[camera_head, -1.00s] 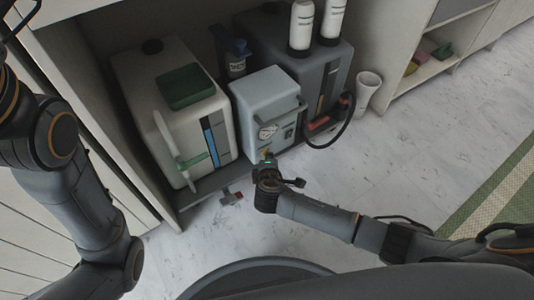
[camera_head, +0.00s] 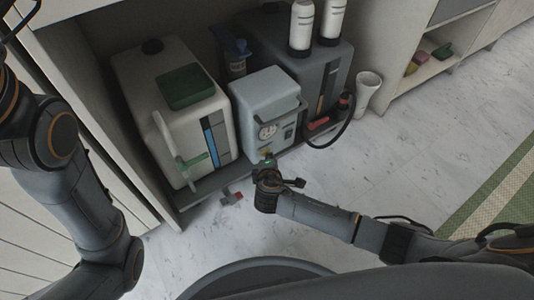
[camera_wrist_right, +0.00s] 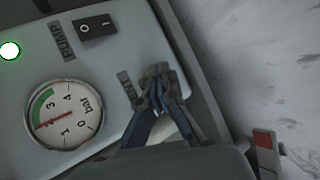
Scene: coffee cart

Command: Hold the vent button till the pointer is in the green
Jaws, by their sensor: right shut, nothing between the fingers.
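The pale grey pump box (camera_head: 266,92) stands in the middle of the low shelf in the head view. Its gauge (camera_wrist_right: 65,115) shows in the right wrist view, with a red pointer and a green arc. The pointer tip lies near the 2, close to the lower end of the green arc; I cannot tell exactly which side. My right gripper (camera_wrist_right: 160,78) is shut and empty, its fingertips against or just over the box front beside a partly covered vent label (camera_wrist_right: 127,88). The vent button is hidden behind the fingers. My left arm shows in the head view, but its gripper does not.
A black pump switch (camera_wrist_right: 96,27) and a lit green-rimmed lamp (camera_wrist_right: 10,50) are on the same panel.

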